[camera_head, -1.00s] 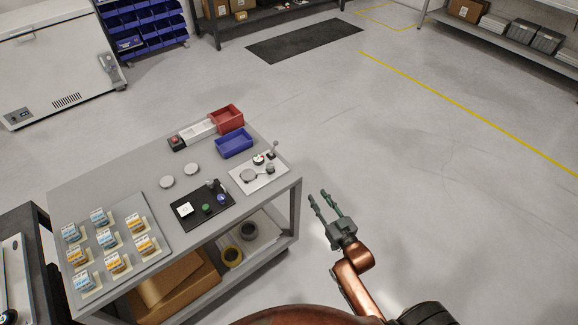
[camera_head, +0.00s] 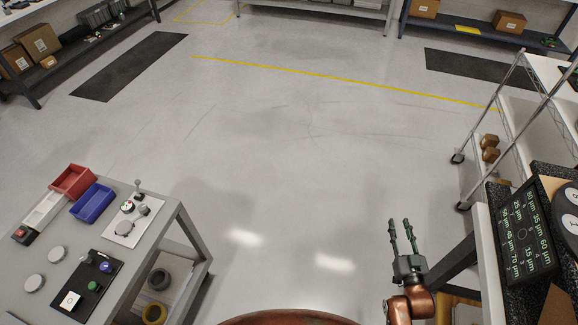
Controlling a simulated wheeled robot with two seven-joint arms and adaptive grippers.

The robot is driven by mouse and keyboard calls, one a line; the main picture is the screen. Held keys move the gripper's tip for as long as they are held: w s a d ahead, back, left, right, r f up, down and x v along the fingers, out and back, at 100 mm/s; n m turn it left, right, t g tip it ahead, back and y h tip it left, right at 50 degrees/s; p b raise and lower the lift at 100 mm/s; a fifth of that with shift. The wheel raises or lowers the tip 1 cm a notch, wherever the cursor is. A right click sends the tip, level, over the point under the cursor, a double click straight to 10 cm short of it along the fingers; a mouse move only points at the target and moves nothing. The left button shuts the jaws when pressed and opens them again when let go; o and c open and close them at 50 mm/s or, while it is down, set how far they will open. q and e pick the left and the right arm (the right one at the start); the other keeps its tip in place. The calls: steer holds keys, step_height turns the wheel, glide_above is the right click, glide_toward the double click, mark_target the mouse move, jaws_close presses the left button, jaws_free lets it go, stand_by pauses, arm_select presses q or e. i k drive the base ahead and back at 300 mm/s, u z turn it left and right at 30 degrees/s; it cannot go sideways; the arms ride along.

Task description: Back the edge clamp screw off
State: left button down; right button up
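A white plate (camera_head: 119,239) with a round grey disc (camera_head: 123,228) and small knobs lies on the right end of the grey cart top, at the lower left of the head view. A small round knob with red and dark marks (camera_head: 127,207) and an upright post (camera_head: 138,188) stand at its far side. It looks like the mirror fixture; the edge clamp screw is too small to make out. My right gripper (camera_head: 400,224) is open and empty, fingers pointing away, over the floor well to the right of the cart. My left gripper is out of view.
The cart (camera_head: 150,240) also bears red (camera_head: 73,181) and blue (camera_head: 93,203) bins and a black plate (camera_head: 85,270). At right are a bench with a dark panel of micron labels (camera_head: 527,233) and a wire rack (camera_head: 500,120). Open floor (camera_head: 290,170) lies between.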

mark_target(143, 208)
steer(key=z, duration=0.55)
steer(key=i, duration=0.7)
steer(key=u, duration=3.4)
